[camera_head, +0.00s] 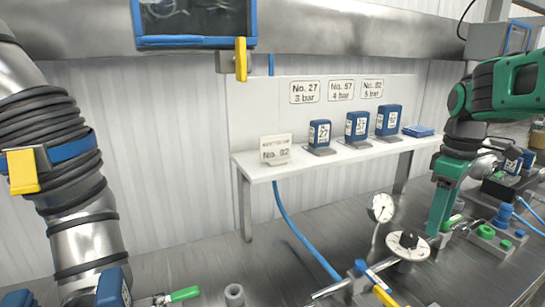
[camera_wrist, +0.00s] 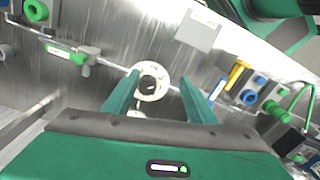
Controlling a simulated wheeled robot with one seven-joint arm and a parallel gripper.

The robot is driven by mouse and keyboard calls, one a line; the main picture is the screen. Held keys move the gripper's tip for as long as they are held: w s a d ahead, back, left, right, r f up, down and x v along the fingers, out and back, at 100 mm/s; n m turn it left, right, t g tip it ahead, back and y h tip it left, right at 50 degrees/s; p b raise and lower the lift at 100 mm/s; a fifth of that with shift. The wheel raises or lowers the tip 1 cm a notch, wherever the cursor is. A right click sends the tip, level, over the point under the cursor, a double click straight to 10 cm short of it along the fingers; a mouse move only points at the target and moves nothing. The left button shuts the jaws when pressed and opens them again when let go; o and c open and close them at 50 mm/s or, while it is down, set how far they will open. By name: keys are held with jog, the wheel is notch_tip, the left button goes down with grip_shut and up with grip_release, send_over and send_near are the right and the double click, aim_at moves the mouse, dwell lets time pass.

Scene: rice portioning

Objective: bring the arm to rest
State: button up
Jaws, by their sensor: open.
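My green arm reaches in from the right in the head view, with my gripper (camera_head: 434,230) pointing down over the metal bench (camera_head: 230,262). In the wrist view my gripper (camera_wrist: 159,76) is open, its two green fingers apart with nothing held between them. A round white dial with a black knob (camera_head: 408,242) sits just left of the fingers in the head view. The dial (camera_wrist: 150,94) also shows between and beyond the fingers in the wrist view. I cannot tell the exact gap between fingertips and dial.
A pressure gauge (camera_head: 381,207) stands beside the dial. A white shelf (camera_head: 262,172) behind holds blue canisters (camera_head: 356,126) and a "No. 82" card (camera_head: 275,149). A ribbed metal duct (camera_head: 62,150) stands left. Green and blue fittings (camera_head: 487,231) crowd the bench at right.

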jog(key=s+f+m, duration=0.5)
jog(key=s+m, duration=0.1)
jog(key=s, duration=0.4)
jog(key=s+d+f+m, duration=0.1)
jog(key=s+f+m, duration=0.3)
jog(key=s+m, duration=0.3)
jog(key=s, duration=0.4)
jog(key=shift+f+m, duration=0.3)
jog(key=shift+f, duration=0.1)
jog(key=shift+c, duration=0.7)
